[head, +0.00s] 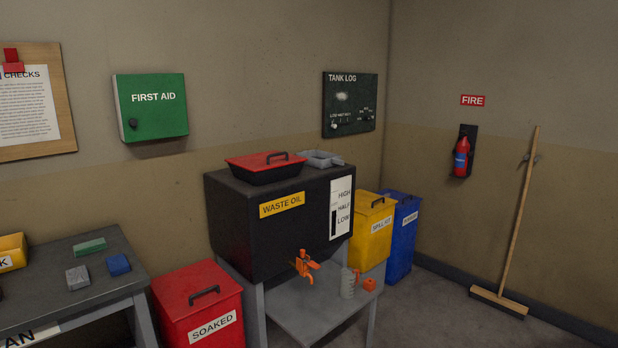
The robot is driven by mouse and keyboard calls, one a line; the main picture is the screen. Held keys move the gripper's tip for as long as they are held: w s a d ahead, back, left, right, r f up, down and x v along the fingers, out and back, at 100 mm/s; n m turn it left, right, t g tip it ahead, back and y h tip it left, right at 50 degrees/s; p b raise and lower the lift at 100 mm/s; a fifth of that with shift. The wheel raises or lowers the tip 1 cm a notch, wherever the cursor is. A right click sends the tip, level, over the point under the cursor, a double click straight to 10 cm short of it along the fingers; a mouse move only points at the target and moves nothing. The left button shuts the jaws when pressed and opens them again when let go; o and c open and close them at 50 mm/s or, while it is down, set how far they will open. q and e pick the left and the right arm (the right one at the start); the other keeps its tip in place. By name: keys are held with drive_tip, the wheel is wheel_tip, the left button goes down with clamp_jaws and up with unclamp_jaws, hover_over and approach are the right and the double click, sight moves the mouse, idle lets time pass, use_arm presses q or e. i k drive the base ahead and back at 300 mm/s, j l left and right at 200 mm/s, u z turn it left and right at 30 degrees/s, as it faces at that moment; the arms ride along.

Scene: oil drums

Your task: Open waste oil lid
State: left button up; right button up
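The black waste oil tank (233,222) stands on a grey metal stand in the middle of the head view, with a yellow WASTE OIL label and a level gauge on its front. Its red lid (255,161) with a dark handle (285,155) lies flat over a black raised opening on the tank top, and looks shut. An orange tap (305,265) sticks out low on the tank front. Neither of my grippers shows in the head view.
A red SOAKED bin (178,303) stands left of the tank, by a grey table (102,283) with several blocks. Yellow (373,245) and blue (400,243) bins stand behind right. A grey tray (320,158) sits beside the lid. A bottle (347,284) stands on the lower shelf. A broom leans right.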

sight(258, 161)
drive_tip(key=i+l+u, duration=0.25)
drive_tip(key=i+l, duration=0.25)
drive_tip(key=i, duration=0.15)
drive_tip(key=i+j+z, duration=0.2)
drive_tip(key=z, duration=0.25)
drive_tip(key=i+j+z, duration=0.4)
